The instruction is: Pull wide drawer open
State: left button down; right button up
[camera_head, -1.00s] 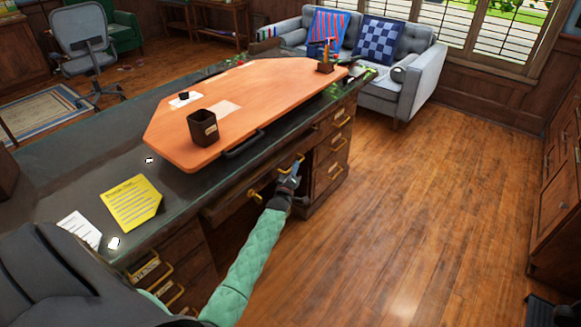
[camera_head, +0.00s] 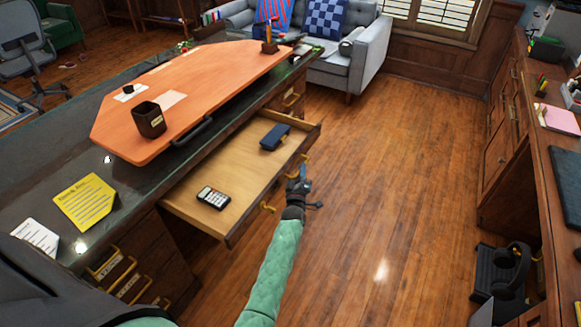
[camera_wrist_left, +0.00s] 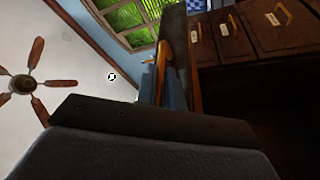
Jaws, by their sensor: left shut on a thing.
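The wide drawer (camera_head: 240,190) under the desk top is pulled out in the head view, its light wood inside showing. A calculator (camera_head: 213,197) and a dark blue box-like item (camera_head: 274,137) lie in it. Its front has two brass handles; the near one (camera_head: 268,207) is free. My left gripper (camera_head: 300,184) is at the far handle (camera_head: 305,164) and shut on it. In the left wrist view the blue fingers (camera_wrist_left: 160,80) close around the brass handle (camera_wrist_left: 167,62). My right gripper is not in view.
An orange board (camera_head: 190,95) with a dark pen cup (camera_head: 149,120) lies on the dark desk top. Side drawers (camera_head: 115,272) are shut below. Open wooden floor (camera_head: 390,170) lies right of the drawer. A wooden cabinet (camera_head: 500,140) stands at the right.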

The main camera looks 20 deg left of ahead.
pick_arm(q)
jog(key=shift+s+d+f, duration=0.1)
jog(key=shift+d, duration=1)
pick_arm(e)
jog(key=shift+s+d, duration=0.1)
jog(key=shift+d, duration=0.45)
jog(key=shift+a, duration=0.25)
pick_arm(q)
jog(key=c, duration=1.5)
grip_release()
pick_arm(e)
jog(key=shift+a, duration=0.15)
